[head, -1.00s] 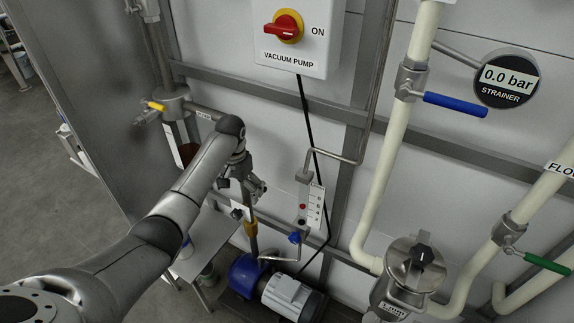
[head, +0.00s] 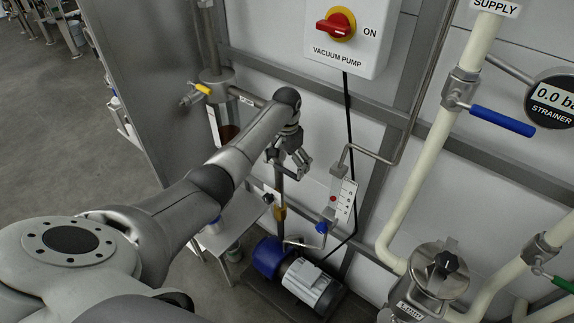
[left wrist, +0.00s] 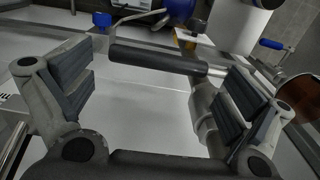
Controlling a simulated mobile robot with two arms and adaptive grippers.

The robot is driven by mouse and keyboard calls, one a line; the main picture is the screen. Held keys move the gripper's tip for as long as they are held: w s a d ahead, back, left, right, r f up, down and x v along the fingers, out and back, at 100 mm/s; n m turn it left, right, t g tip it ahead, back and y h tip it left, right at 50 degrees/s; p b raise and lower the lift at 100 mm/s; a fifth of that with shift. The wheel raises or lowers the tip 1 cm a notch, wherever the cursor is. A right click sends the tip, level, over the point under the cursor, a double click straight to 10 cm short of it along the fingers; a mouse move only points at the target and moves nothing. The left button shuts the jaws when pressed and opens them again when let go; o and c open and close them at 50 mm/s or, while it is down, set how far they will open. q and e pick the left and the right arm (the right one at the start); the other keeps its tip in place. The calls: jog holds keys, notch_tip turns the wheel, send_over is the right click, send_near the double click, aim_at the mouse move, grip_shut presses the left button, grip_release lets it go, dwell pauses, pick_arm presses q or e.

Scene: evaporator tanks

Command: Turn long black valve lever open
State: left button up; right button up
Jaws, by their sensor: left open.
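The long black valve lever (left wrist: 157,60) lies crosswise in the left wrist view, between the two finger pads and beyond them. Its right end joins a pale metal valve body (left wrist: 205,115). My left gripper (left wrist: 155,98) is open, with nothing between its pads, and the lever looks apart from both fingers. In the head view my left gripper (head: 290,166) is in front of the pipework left of the flow gauge, and I cannot make out the black lever there. My right gripper is in neither view.
A vacuum pump switch box (head: 346,35) is on the wall above. A blue-handled valve (head: 502,121) is at the right. A small flow gauge (head: 343,202) and a pump motor (head: 309,285) are close below right. A yellow-handled valve (head: 203,89) is at the left.

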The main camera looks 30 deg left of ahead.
pick_arm(q)
jog(key=shift+f, duration=0.9)
